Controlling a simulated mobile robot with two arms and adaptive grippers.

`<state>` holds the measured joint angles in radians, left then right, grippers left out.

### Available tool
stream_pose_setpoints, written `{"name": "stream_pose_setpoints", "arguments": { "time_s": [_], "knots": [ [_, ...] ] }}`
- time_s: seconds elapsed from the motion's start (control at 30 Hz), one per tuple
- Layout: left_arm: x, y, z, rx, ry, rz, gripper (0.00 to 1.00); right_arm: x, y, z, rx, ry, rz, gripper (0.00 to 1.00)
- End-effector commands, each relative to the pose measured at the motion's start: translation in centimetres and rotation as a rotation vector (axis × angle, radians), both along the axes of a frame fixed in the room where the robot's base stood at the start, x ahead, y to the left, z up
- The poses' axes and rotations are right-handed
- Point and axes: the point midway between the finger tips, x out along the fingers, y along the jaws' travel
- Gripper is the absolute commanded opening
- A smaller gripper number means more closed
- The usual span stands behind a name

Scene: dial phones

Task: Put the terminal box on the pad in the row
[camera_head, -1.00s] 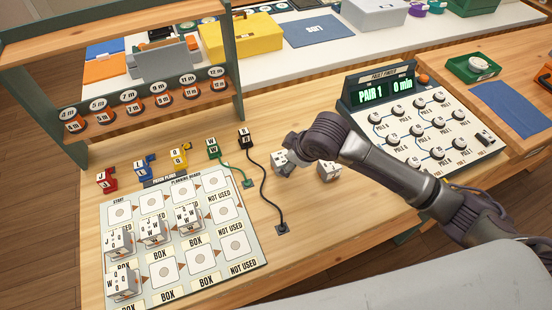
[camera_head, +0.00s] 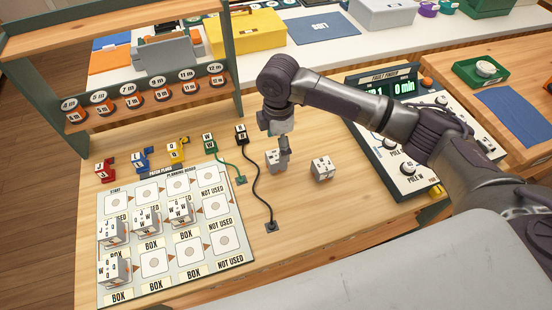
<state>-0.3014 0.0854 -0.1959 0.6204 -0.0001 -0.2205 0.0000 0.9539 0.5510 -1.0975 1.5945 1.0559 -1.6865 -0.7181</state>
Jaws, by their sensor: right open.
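Two white terminal boxes with black letters stand on the wooden table right of the board: one box (camera_head: 271,162) at my right gripper, another box (camera_head: 322,169) a little to the right. My right gripper (camera_head: 284,152) points down over the nearer box and hides part of it. The gripper is open; I cannot tell whether a finger touches the box. The planning board (camera_head: 208,254) has rows of pads with round marks. Several boxes stand on it: three in the middle row, including a box (camera_head: 180,211), and a box (camera_head: 114,270) in the front row. My left gripper is out of view.
Coloured patch plugs, including a yellow plug (camera_head: 176,152), stand behind the board. A black cable (camera_head: 257,190) runs between board and boxes. The fault finder (camera_head: 385,105) stands at the right, partly behind my right arm. A shelf (camera_head: 150,112) with labelled dials is behind.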

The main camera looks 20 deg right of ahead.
Motion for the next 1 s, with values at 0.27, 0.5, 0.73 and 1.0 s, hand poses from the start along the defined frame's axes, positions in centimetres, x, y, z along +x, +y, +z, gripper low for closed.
{"name": "stream_pose_setpoints", "arguments": {
  "time_s": [0.27, 0.5, 0.73, 1.0],
  "knots": [
    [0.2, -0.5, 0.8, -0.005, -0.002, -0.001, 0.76, -0.3, 0.1, -2.7, 0.000, 0.002, 0.000, 0.81],
    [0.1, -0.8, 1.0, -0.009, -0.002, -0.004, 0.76, -0.2, 0.1, -5.4, -0.001, -0.001, 0.000, 0.81],
    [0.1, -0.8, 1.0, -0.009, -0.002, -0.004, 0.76, -0.2, 0.1, -5.6, 0.000, -0.003, 0.000, 0.81],
    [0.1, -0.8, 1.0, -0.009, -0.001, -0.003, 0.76, -0.2, 0.1, -5.6, 0.000, -0.003, 0.000, 0.36]
  ]
}}
